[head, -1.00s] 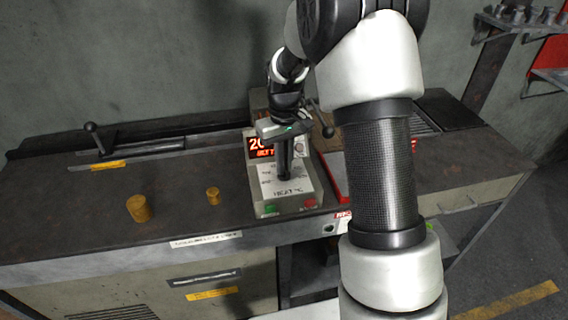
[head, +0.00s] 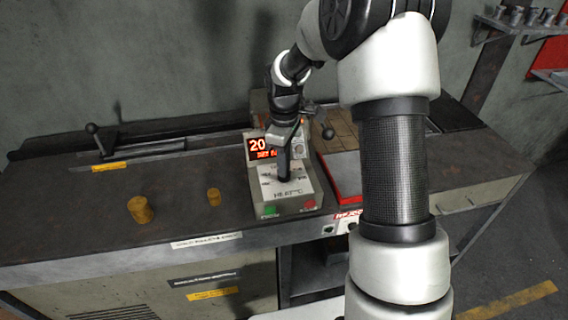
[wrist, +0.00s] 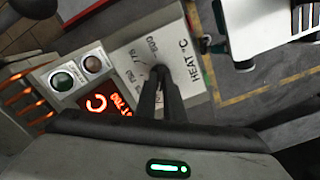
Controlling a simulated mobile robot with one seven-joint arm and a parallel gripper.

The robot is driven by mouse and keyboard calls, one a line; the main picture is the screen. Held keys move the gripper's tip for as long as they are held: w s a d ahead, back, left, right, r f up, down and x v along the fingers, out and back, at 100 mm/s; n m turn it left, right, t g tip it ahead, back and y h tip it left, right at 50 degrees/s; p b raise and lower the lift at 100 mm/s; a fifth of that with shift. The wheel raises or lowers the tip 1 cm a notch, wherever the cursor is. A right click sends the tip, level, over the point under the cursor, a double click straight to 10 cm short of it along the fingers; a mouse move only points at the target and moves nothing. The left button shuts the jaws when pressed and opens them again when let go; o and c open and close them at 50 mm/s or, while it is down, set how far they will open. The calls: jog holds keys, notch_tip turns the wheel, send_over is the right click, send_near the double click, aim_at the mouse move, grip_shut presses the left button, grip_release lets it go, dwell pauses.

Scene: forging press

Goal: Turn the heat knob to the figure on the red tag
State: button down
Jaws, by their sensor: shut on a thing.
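The heat knob sits on the sloped white dial plate (head: 290,188) of a grey control box (head: 288,207). My gripper (head: 283,178) points down at it and is shut on the knob, which the fingers mostly hide. In the wrist view, my fingers (wrist: 160,75) meet at the dial's centre, and the plate (wrist: 140,50) shows "HEAT °C" and a scale of figures, partly covered. A lit red display (head: 260,147) behind the dial begins with "20"; its smaller lower line is blurred.
A green button (head: 270,211) and a red button (head: 309,204) are on the box front. A black lever (head: 325,130) rises behind the box. A red-edged tray (head: 342,190) lies to the right.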

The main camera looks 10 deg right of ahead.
jog(key=shift+w+n, duration=0.1)
jog(key=shift+n, duration=0.2)
jog(key=c, duration=1.9)
grip_release()
jog(key=shift+o, duration=0.2)
jog(key=shift+r, duration=0.15)
notch_tip(320, 180, up, 17)
jog(key=shift+p, duration=0.35)
jog(key=shift+r, duration=0.15)
